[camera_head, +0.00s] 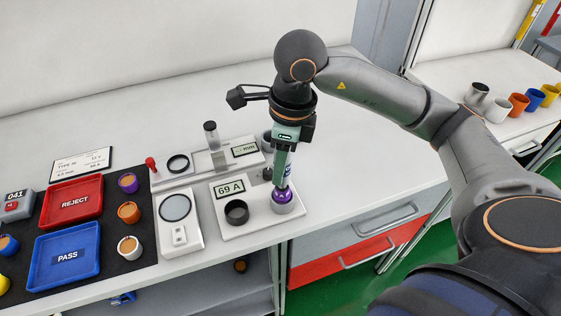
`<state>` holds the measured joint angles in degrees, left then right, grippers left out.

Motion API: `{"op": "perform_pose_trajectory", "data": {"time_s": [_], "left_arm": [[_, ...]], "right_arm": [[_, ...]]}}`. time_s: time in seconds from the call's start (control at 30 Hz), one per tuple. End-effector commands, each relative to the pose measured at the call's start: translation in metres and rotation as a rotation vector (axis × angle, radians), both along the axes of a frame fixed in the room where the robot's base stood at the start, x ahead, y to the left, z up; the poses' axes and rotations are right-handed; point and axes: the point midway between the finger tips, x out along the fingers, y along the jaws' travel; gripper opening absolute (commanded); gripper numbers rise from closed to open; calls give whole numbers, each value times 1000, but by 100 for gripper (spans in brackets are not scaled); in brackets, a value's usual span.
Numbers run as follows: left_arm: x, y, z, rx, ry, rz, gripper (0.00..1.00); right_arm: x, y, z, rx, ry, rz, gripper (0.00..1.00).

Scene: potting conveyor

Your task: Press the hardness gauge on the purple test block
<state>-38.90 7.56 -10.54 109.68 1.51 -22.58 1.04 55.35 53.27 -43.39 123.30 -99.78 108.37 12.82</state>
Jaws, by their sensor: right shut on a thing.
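My right gripper (281,172) points down over the right end of the white gauge stand (255,222). It is shut on the hardness gauge (287,170), which is mostly hidden by the fingers. The purple test block (283,195) sits in a round pale holder at the right of the stand, directly under the gauge. The gauge's lower end appears to meet the block; the exact contact is too small to tell. The stand's display (229,188) reads "69 A". My left gripper is not in view.
An empty black ring holder (237,212) is left of the block. A white unit with a round plate (175,207) and a slide-like measuring device (211,148) stand nearby. Red REJECT (73,183) and blue PASS (96,273) trays lie left. The table behind is clear.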

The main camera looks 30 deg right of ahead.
Motion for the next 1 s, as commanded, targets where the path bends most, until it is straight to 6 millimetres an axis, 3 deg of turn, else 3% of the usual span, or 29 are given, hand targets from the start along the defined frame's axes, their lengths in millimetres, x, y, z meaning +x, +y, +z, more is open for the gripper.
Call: {"op": "perform_pose_trajectory", "data": {"time_s": [1.0], "left_arm": [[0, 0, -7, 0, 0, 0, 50]], "right_arm": [[0, 0, -8, -1, 2, 0, 0]]}}
